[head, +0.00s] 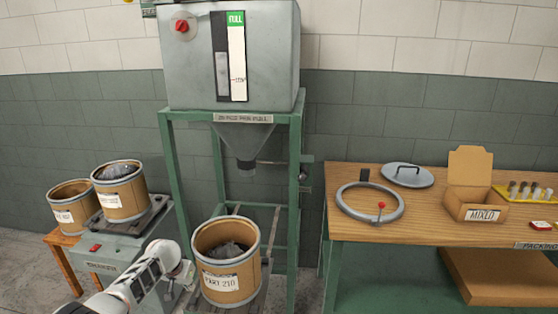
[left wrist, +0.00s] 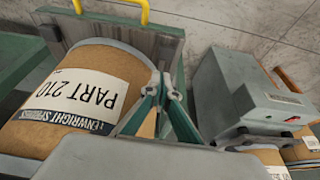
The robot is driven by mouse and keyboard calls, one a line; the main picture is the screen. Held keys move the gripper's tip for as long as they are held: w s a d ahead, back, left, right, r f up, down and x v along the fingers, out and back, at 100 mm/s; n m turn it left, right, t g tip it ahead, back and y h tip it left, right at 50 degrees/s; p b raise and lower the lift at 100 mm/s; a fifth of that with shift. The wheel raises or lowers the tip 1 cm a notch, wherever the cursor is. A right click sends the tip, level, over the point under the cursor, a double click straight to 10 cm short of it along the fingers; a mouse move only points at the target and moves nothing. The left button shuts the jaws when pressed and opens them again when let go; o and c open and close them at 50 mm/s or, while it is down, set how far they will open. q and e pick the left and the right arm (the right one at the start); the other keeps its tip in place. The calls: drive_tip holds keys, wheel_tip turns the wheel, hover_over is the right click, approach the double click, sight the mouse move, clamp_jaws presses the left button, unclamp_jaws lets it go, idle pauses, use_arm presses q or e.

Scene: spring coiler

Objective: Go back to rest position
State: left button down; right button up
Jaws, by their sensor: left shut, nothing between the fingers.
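My left arm comes in from the bottom left in the head view. My left gripper (head: 187,273) is just left of the open fibre drum labelled PART 210 (head: 228,283). In the left wrist view its green fingers (left wrist: 164,84) are together and empty, close beside the drum (left wrist: 72,124). I cannot tell whether they touch its wall. My right gripper is not in view.
Two more drums (head: 122,203) (head: 68,220) stand at the left, by a grey machine (head: 118,258). Floor shows between the hopper frame and bench.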

use_arm(q)
drive_tip(key=s+d+f+m+t+h, duration=0.1)
drive_tip(key=s+d+f, duration=0.5)
drive_tip(key=s, duration=0.3)
drive_tip(key=s+d+f+m+t, duration=0.1)
drive_tip(key=s+d+f+t, duration=0.1)
drive_tip(key=s+d+f, duration=0.55)
drive_tip(key=s+r+t, duration=0.1)
drive_tip(key=s+r, duration=0.3)
drive_tip(key=s, duration=0.3)
drive_tip(key=s+d+r+t, duration=0.1)
drive_tip(key=s+r, duration=0.3)
drive_tip(key=s, duration=0.3)
drive_tip(key=s+r+m+t, duration=0.1)
drive_tip(key=s+r, duration=0.3)
drive_tip(key=s, duration=0.3)
drive_tip(key=shift+s+d+h, duration=0.2)
drive_tip(key=shift+s+h, duration=0.15)
drive_tip(key=shift+h, duration=0.05)
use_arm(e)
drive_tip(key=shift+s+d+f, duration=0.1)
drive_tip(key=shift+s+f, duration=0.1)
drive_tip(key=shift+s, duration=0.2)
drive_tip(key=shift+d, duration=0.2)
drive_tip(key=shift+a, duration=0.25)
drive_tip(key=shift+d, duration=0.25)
